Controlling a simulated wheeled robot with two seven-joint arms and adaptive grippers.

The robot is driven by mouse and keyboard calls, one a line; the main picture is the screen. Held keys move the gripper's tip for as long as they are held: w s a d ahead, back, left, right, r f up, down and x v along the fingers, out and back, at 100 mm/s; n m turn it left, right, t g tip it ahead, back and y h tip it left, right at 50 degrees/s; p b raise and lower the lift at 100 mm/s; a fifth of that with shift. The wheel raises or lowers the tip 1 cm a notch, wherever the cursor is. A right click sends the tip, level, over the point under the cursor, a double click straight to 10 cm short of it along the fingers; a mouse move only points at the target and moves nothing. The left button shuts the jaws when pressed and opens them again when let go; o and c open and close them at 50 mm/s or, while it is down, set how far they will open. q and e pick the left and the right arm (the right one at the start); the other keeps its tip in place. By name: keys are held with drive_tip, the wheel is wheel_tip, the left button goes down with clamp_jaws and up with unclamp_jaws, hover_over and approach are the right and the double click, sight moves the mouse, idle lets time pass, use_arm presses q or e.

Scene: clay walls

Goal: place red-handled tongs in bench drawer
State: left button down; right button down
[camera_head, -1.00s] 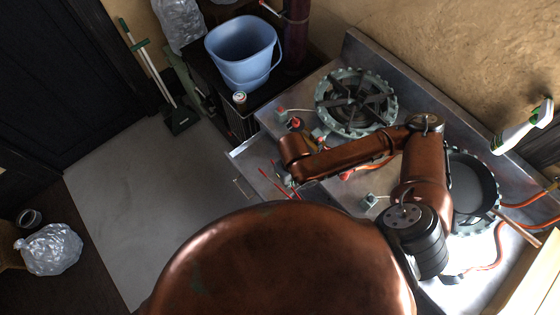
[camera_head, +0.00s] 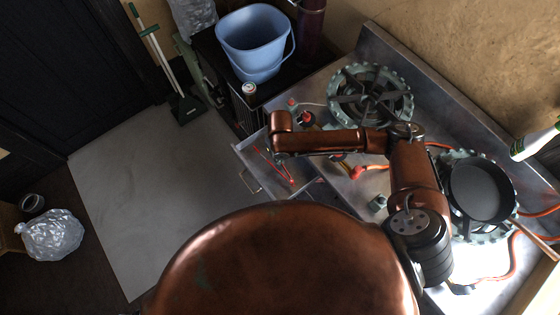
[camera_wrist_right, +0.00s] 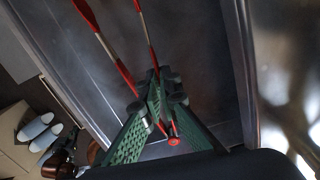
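The red-handled tongs show in the right wrist view (camera_wrist_right: 104,42), with two slim red and silver legs running to the upper left and a round red end near my fingers. In the head view the tongs (camera_head: 285,172) lie across the opening of the pulled-out bench drawer (camera_head: 242,150). My right gripper (camera_wrist_right: 160,88) has green fingers closed around the tongs, over the drawer's dark interior. Its fingertips are mostly hidden in the head view, under my wrist. I cannot tell whether the tongs touch the drawer floor. My left gripper is out of view.
The metal bench carries two round burners, the rear one (camera_head: 368,96) bare and the other under a black pan (camera_head: 481,190). Orange hoses lie around it. A blue bucket (camera_head: 252,38) and a can (camera_head: 249,89) stand on the dark cabinet left of the bench.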

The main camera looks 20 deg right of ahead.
wheel_tip(320, 180, down, 2)
drive_tip(key=shift+f, duration=0.1)
drive_tip(key=c, duration=2.6)
unclamp_jaws()
drive_tip(key=shift+c, duration=0.2)
drive_tip(key=o, duration=0.5)
wheel_tip(320, 180, up, 12)
drive_tip(key=shift+r+p, duration=0.15)
drive_tip(key=shift+p, duration=1.1)
